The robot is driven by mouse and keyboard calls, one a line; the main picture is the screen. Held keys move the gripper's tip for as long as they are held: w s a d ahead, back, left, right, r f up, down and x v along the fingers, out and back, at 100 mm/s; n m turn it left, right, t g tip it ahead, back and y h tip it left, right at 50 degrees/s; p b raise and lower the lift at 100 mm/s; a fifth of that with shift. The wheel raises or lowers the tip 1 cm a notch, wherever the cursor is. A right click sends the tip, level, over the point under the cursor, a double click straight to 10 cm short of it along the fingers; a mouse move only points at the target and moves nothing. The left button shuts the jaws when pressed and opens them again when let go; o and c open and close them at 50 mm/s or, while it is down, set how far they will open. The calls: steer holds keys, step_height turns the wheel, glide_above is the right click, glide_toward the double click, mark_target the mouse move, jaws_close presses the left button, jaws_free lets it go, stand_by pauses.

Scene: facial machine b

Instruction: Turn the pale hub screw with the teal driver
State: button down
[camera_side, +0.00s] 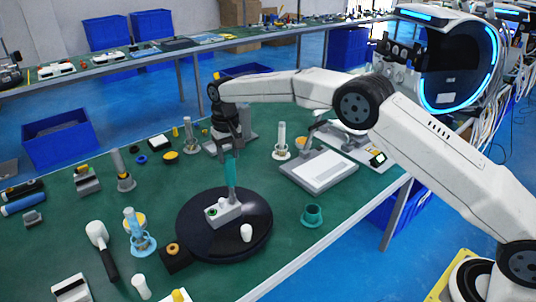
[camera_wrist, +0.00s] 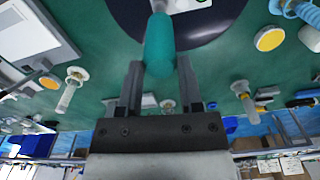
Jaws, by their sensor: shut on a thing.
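The teal driver (camera_side: 231,168) stands roughly upright in my gripper (camera_side: 229,148), which is shut on it. In the wrist view the teal handle (camera_wrist: 160,45) sits between the two fingertips (camera_wrist: 160,66). The driver's lower end reaches down to a pale block (camera_side: 224,213) with a green spot, on the round black disc (camera_side: 262,215). I cannot tell whether the tip touches it. The pale hub screw is not clearly seen; the driver and block may hide it. In the wrist view part of the pale block (camera_wrist: 190,5) shows at the top edge.
A small white cylinder (camera_side: 246,232) stands on the disc. A teal cup (camera_side: 312,215) and a white panel (camera_side: 322,171) are to the right. A blue-based post (camera_side: 138,236) and a white-headed mallet (camera_side: 97,236) are to the left.

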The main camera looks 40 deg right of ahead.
steer(key=shift+m, duration=1.8)
steer(key=m, duration=0.3)
steer(key=shift+m, duration=1.3)
steer(key=shift+m, duration=2.2)
steer(key=shift+r, duration=0.6)
